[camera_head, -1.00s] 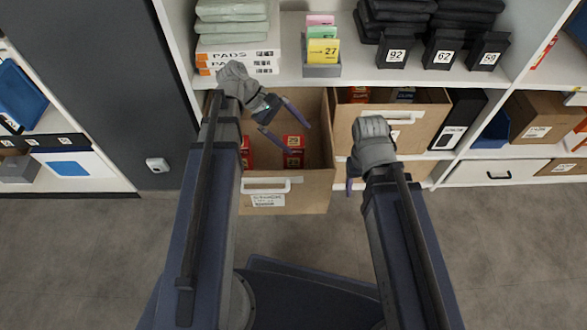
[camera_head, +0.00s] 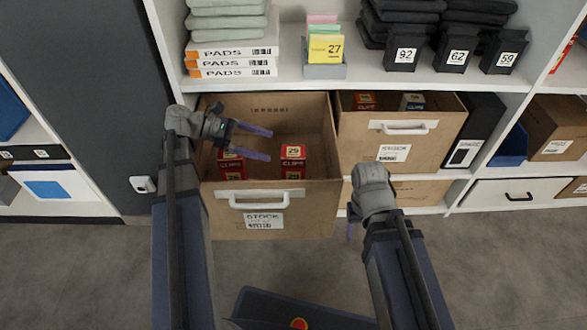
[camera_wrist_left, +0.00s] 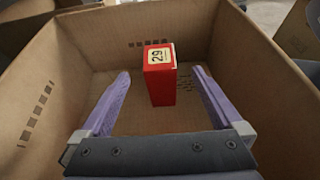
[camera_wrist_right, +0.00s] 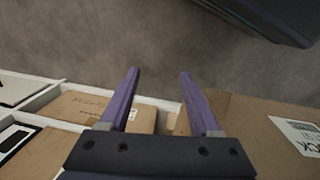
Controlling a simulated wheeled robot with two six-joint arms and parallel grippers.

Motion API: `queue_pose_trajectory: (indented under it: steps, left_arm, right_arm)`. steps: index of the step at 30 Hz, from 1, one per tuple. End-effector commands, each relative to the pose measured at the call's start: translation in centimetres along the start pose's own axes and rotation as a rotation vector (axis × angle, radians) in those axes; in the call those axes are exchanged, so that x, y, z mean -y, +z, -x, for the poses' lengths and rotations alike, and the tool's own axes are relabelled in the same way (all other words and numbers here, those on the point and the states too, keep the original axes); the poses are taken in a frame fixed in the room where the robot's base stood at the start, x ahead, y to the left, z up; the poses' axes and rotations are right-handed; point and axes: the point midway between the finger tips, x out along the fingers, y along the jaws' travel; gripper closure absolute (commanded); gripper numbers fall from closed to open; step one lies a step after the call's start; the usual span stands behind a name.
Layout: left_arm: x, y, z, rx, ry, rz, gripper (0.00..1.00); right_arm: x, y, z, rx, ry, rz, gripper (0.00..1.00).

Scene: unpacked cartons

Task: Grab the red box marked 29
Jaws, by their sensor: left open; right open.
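The red box marked 29 (camera_head: 292,161) stands upright inside the pulled-out brown carton (camera_head: 322,196). In the left wrist view the red box (camera_wrist_left: 161,88) shows between and beyond my fingers, apart from both. My left gripper (camera_head: 270,145) is open over the carton, left of the box, its fingers pointing right. A second red box (camera_head: 231,170) stands at the left of the carton, partly hidden by my left gripper; its number is unclear. My right gripper (camera_wrist_right: 158,73) is open and empty, outside the carton at its right front, over the floor.
The carton walls surround the red boxes. A neighbouring carton (camera_head: 430,145) with red and dark boxes stands right. Floor in front is clear.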

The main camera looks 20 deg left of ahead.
Motion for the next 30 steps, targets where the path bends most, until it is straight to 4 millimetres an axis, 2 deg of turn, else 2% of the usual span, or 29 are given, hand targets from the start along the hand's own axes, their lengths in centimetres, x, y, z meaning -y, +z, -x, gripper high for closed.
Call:
queue_pose_trajectory:
  steps: [3, 8, 11, 20, 27, 30]
  left_arm:
    - [0.1, -0.1, -1.3, 0.0, -0.002, -0.002, 0.0]
    - [0.0, -0.1, -1.5, 0.0, -0.001, -0.002, 0.0]
    - [0.0, -0.2, -2.3, 0.0, -0.001, -0.002, 0.0]
    - [0.0, -0.3, -6.3, 0.0, -0.002, -0.003, 0.0]
    - [-0.1, -0.1, -6.5, 0.0, 0.0, -0.002, 0.0]
    - [-0.1, -0.1, -6.5, -0.001, 0.0, -0.002, 0.11]
  right_arm:
    - [0.1, 0.0, -0.6, 0.0, 0.0, -0.001, 0.36]
    - [0.1, 0.0, -0.6, 0.0, 0.0, -0.002, 0.36]
    - [0.1, -0.1, -1.1, 0.0, 0.0, -0.002, 0.36]
    - [0.3, -0.1, -2.7, 0.0, 0.0, -0.007, 0.36]
    - [0.2, -0.1, -2.5, 0.0, 0.0, -0.007, 0.36]
    - [0.2, -0.1, -2.5, 0.0, 0.0, -0.007, 0.36]
